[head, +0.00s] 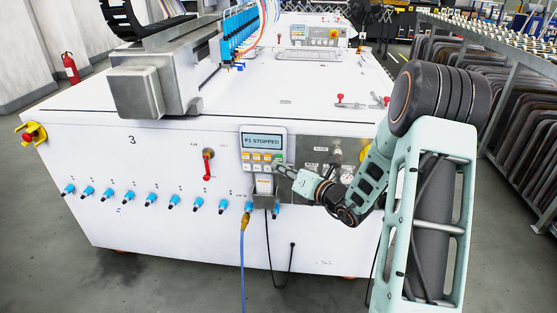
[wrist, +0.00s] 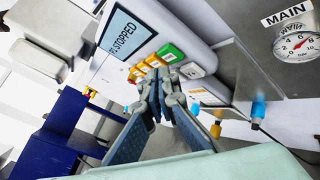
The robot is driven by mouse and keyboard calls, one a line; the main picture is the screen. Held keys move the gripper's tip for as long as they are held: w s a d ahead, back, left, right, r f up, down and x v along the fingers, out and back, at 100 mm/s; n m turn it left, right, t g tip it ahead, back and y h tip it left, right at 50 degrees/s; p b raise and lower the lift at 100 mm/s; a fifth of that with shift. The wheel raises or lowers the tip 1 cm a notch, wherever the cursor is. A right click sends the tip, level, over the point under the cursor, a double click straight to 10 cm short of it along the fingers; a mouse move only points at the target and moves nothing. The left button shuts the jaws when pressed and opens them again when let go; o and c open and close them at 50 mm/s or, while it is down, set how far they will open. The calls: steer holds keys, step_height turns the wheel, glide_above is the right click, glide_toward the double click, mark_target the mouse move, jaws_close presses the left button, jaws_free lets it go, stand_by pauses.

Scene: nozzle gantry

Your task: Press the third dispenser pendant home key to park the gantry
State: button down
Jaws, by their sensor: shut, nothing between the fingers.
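The pendant (head: 247,150) hangs on the front of the white machine marked 3. Its screen (head: 263,140) reads "P1 STOPPED". Below the screen are rows of coloured keys. In the wrist view the screen (wrist: 127,32) is tilted, with a green key (wrist: 171,52), yellow-orange keys (wrist: 153,61) and a pale grey key (wrist: 193,71) along its edge. My gripper (head: 284,169) is at the lower right of the pendant. In the wrist view its closed fingertips (wrist: 160,84) are close to the keys and hide some of them. Contact cannot be told.
A pressure gauge (wrist: 297,43) and MAIN label sit right of the pendant. A red-handled lever (head: 207,163) is to its left. Blue fittings (head: 174,201) line the front, and a blue hose (head: 242,265) hangs below. An emergency stop (head: 28,135) is on the left corner.

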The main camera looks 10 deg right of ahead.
steer(key=shift+w, duration=0.15)
stand_by(0.4)
steer(key=shift+w+d, duration=0.15)
steer(key=shift+w, duration=0.1)
steer(key=shift+w+d, duration=0.15)
steer(key=shift+w, duration=0.4)
stand_by(1.0)
steer(key=shift+s, duration=0.15)
steer(key=shift+s+a, duration=0.3)
steer(key=shift+s, duration=0.5)
steer(key=shift+s+a+p, duration=0.1)
steer(key=shift+s+a, duration=0.15)
steer(key=shift+s, duration=0.55)
steer(key=shift+s+a+p, duration=0.1)
steer(key=shift+s+a, duration=0.15)
steer(key=shift+s, duration=0.5)
steer(key=shift+s+a+p, duration=0.1)
steer(key=shift+s+a, duration=0.15)
steer(key=shift+s, duration=0.55)
steer(key=shift+a, duration=0.1)
